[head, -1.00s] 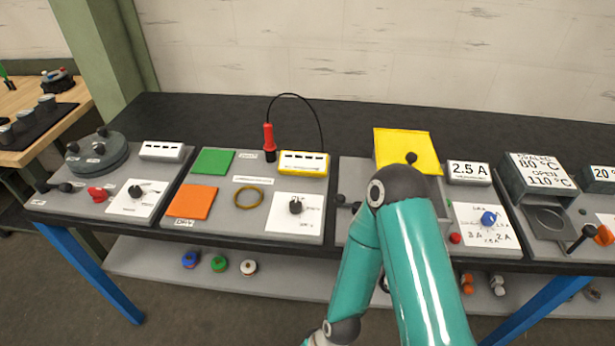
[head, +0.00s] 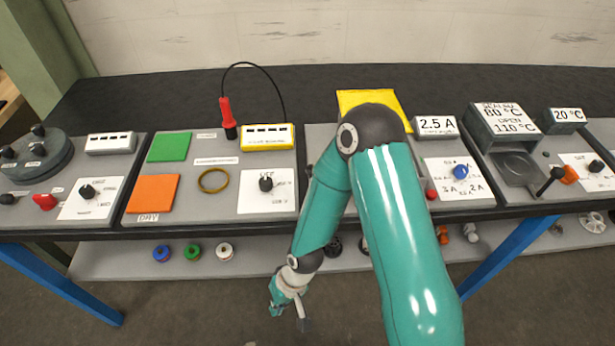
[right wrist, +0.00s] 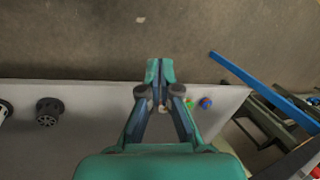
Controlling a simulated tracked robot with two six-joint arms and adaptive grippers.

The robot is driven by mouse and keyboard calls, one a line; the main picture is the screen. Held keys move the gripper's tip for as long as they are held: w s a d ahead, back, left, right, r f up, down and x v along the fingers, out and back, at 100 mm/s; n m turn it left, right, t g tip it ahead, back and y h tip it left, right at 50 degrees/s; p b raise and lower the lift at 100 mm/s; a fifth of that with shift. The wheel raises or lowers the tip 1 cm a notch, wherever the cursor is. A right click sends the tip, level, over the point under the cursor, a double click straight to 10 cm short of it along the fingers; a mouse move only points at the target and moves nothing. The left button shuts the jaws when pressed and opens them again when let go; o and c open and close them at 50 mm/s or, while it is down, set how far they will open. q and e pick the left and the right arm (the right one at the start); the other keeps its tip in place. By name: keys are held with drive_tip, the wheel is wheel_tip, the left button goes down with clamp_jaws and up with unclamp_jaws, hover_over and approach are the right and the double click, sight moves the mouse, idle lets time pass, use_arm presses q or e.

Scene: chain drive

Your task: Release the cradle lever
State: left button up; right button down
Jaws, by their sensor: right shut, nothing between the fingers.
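No label marks a cradle lever, and I cannot tell which part it is. The middle-right station, with a yellow plate (head: 350,99), is largely covered by my right arm; any lever there is hidden. Other levers show: a black-knobbed one (head: 556,175) beside the dark tray at the right station, and a black handle (head: 8,198) at the far left. My right gripper (head: 290,308) hangs in front of the bench, below the bench top, apart from every lever. In the right wrist view its fingertips (right wrist: 160,73) are together and empty. My left gripper is not in view.
The lower shelf (head: 120,262) holds blue, green and white spools (head: 193,252) and black wheels (right wrist: 47,111). A red probe (head: 228,115) with a looped cable stands on the middle-left station. The bench top behind the stations is clear.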

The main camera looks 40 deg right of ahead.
sight(307, 175)
drive_tip(key=w+d+r+h+b, duration=0.1)
drive_tip(key=w+r, duration=0.3)
drive_tip(key=r, duration=0.1)
drive_tip(key=w+d+r+m+h+b, duration=0.1)
drive_tip(key=w+d+r+b, duration=0.1)
drive_tip(key=w+r, duration=0.1)
drive_tip(key=w+d+r+m+t+h+b, duration=0.1)
drive_tip(key=w+d+r+b, duration=0.1)
drive_tip(key=w+r, duration=0.2)
drive_tip(key=shift+w+d+r+h, duration=0.15)
drive_tip(key=shift+w+r, duration=0.05)
drive_tip(key=shift+r, duration=0.45)
drive_tip(key=shift+w+d+r+h, duration=0.1)
drive_tip(key=shift+w+r+h, duration=0.05)
drive_tip(key=shift+r, duration=0.5)
drive_tip(key=d+r+m+h+b, duration=0.1)
drive_tip(key=d+r, duration=0.3)
drive_tip(key=r, duration=0.4)
drive_tip(key=s+d+r+m+t+h+b, duration=0.1)
drive_tip(key=d+r+m+h, duration=0.2)
drive_tip(key=r, duration=0.5)
drive_tip(key=shift+d+m, duration=0.75)
drive_tip(key=shift+m, duration=0.05)
drive_tip(key=shift+s+f, duration=0.1)
drive_tip(key=shift+f, duration=0.05)
